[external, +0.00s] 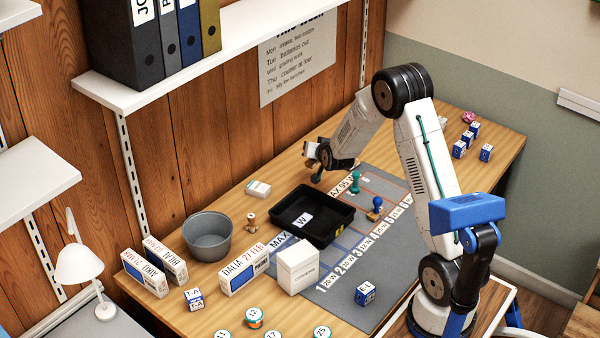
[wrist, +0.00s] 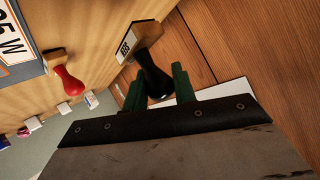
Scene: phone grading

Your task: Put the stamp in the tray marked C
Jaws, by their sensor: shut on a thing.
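My gripper (external: 318,166) is at the far side of the desk, beyond the black tray. In the wrist view its green fingers (wrist: 160,85) are shut on the black handle of a stamp (wrist: 152,70), whose wooden block (wrist: 128,42) carries a small label. I cannot tell whether the block touches the desk. A black tray (external: 342,233) with a card reading W lies at the mat's left edge. No tray marked C is visible. A green stamp (external: 355,182) and a blue stamp (external: 376,206) stand on the mat. A red stamp (wrist: 68,82) shows in the wrist view.
A grey bowl (external: 208,237), a wooden-handled item (external: 251,221) and a small white box (external: 257,189) stand left of the tray. Lettered boxes (external: 243,268) and a white box (external: 298,270) are in front. Several cubes (external: 473,132) sit at the far right. The wooden wall is close behind my gripper.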

